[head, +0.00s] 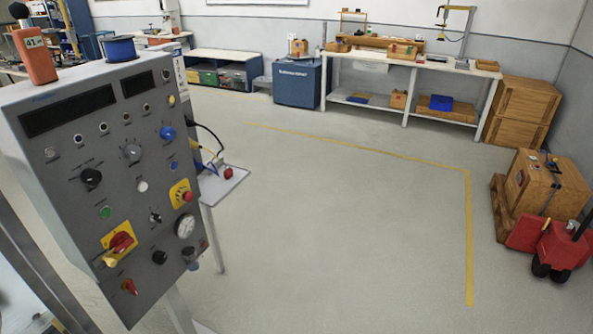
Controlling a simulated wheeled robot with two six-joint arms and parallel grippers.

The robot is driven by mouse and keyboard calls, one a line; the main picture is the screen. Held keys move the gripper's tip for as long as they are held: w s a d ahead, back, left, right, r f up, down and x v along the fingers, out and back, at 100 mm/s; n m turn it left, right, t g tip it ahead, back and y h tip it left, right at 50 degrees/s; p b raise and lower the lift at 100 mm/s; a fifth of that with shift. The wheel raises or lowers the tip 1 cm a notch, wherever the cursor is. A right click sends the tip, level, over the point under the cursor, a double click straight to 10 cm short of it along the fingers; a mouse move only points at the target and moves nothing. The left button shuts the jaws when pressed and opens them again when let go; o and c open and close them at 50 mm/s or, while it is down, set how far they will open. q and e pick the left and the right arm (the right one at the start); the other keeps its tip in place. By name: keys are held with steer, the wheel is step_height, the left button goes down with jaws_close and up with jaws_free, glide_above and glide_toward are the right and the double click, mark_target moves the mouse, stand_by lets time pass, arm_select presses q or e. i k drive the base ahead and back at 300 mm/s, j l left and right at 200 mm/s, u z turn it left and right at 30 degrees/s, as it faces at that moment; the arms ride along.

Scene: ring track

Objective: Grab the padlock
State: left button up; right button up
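A small red object (228,173) that may be the padlock lies on a grey side shelf (222,186) just right of the control panel. It is too small for me to be sure. A brass-coloured piece (110,260) shows at the red rotary switch (121,243) on a yellow plate low on the panel; I cannot tell whether it is a padlock or part of the switch. Neither of my grippers is in view.
The tall grey control panel (70,175) stands close on the left, with an orange device (35,55) and a blue spool (119,48) on top. Open floor (350,230) lies to the right. A red pallet jack (560,245) and crate stand at far right.

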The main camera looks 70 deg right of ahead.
mark_target(228, 173)
steer(key=z, duration=1.95)
